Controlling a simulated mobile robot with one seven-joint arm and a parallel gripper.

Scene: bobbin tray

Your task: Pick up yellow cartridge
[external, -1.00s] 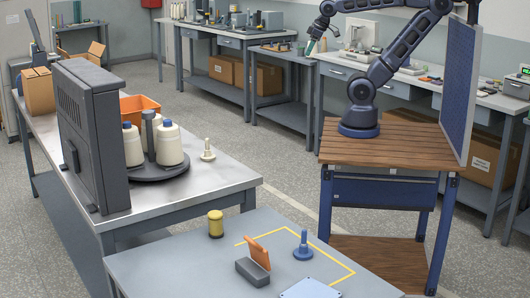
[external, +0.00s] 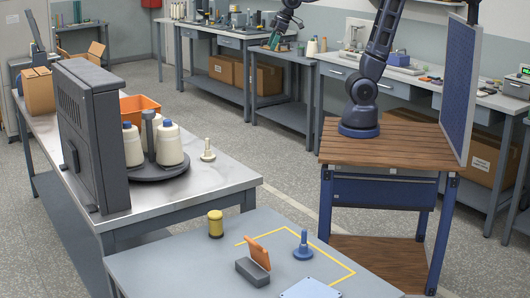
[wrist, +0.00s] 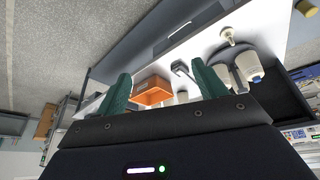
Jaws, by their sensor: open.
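The near table also bears an orange-and-grey holder (external: 252,272), a blue peg (external: 303,246) and a light-blue plate (external: 310,289). The left bench has a dark panel (external: 90,135), large cones (external: 169,145), a cream peg (external: 207,151) and an orange bin (external: 138,104). Open floor lies between.

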